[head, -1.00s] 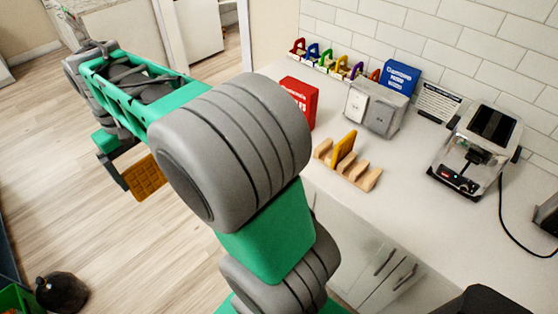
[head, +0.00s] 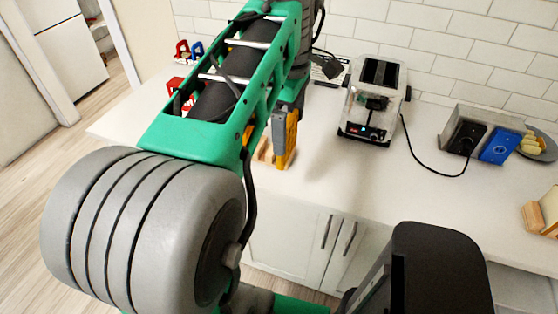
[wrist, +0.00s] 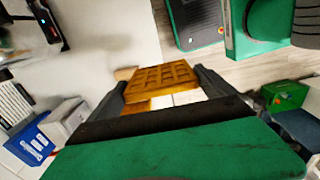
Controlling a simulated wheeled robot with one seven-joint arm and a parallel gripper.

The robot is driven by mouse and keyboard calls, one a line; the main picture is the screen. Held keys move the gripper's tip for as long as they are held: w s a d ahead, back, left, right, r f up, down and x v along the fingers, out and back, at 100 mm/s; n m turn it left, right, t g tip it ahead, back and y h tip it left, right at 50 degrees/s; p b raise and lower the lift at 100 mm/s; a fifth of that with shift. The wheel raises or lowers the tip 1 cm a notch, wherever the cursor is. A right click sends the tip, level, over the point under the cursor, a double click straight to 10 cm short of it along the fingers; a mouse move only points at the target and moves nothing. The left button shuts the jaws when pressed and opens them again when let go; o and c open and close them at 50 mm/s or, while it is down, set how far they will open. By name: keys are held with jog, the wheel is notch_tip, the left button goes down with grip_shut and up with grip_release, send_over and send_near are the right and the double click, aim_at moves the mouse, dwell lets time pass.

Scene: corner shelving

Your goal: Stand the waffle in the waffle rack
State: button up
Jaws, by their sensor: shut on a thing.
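My gripper (head: 285,132) is shut on a golden-brown waffle (head: 289,154), which hangs edge-on below it over the counter. In the wrist view the waffle (wrist: 163,80) shows its grid face between the two dark fingers of my gripper (wrist: 168,88).
A red box (head: 174,86) is at the left. Bare counter lies in front of the machine.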

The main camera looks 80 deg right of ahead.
jog(key=w+d+f+p, duration=0.3)
jog(key=w+d+f, duration=0.2)
jog(key=d+f, duration=0.4)
jog(key=d, duration=0.2)
jog(key=shift+d+f, duration=0.4)
notch_tip(320, 180, down, 3)
jog(key=shift+a+r, duration=0.1)
jog(key=c, duration=0.5)
jog(key=shift+s+f, duration=0.1)
jog(key=shift+f, duration=0.3)
jog(key=shift+c, duration=0.7)
jog(key=o, duration=1.6)
jog(key=shift+f, duration=0.1)
jog(key=shift+o, duration=0.2)
notch_tip(320, 180, up, 12)
jog(key=w+a+f+n+t+h, duration=0.1)
jog(key=w+a+f, duration=0.1)
jog(key=w+a, duration=2.05)
jog(key=w+a+f+t, duration=0.1)
jog(key=a+f, duration=0.3)
jog(key=a, duration=0.8)
jog(key=a+f+t+y, duration=0.1)
jog(key=a+f, duration=0.3)
jog(key=a, duration=0.8)
jog(key=shift+w+a+f+t+b, duration=0.3)
jog(key=shift+w+a+f, duration=0.05)
jog(key=shift+a+f, duration=0.05)
